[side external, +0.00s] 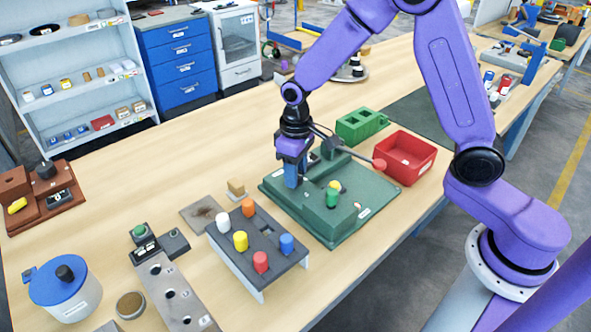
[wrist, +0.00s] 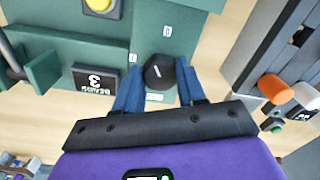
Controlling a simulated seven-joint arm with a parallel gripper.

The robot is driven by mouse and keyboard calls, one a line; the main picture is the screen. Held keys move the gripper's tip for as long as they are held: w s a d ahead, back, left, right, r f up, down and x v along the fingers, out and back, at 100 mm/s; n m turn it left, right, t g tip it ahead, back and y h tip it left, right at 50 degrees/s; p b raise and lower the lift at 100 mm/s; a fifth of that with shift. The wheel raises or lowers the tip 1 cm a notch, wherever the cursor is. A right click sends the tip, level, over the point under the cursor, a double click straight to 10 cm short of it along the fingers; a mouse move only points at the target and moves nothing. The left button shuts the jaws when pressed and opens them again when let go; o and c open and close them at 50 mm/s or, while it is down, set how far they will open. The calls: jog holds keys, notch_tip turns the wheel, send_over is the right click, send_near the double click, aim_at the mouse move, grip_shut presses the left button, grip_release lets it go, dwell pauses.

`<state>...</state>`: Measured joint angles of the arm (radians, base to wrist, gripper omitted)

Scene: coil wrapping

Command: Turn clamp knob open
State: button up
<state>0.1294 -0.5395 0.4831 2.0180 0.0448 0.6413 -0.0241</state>
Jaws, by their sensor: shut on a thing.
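The clamp knob (wrist: 158,70) is black with a white mark on top. It sits on the green fixture (wrist: 152,22) in the wrist view. My gripper (wrist: 160,88) has its two blue fingers on either side of the knob and is shut on it.
A grey rack (side external: 265,262) with several coloured caps stands to the left. A red bin (side external: 408,152) and a green block (side external: 362,125) are behind.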

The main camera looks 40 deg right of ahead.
aim_at(299, 176)
jog(key=m, duration=0.6)
jog(key=shift+a, duration=0.1)
jog(key=shift+m, duration=0.3)
dwell(0.3)
jog(key=o, duration=1.1)
jog(key=shift+c, duration=0.2)
notch_tip(299, 176, up, 18)
jog(key=shift+d+f, duration=0.25)
jog(key=shift+s, duration=0.15)
jog(key=s+d+f+n, duration=0.2)
jog(key=s+n, duration=0.3)
jog(key=s, duration=0.4)
jog(key=s+d+f+n, duration=0.2)
jog(key=s+n, duration=0.2)
jog(key=s, duration=0.5)
jog(key=s+d+f+n, duration=0.2)
jog(key=s+n, duration=0.3)
jog(key=s, duration=0.4)
jog(key=shift+s+d+f+n, duration=0.3)
jog(key=shift+s+d+f, duration=0.05)
jog(key=shift+f, duration=0.25)
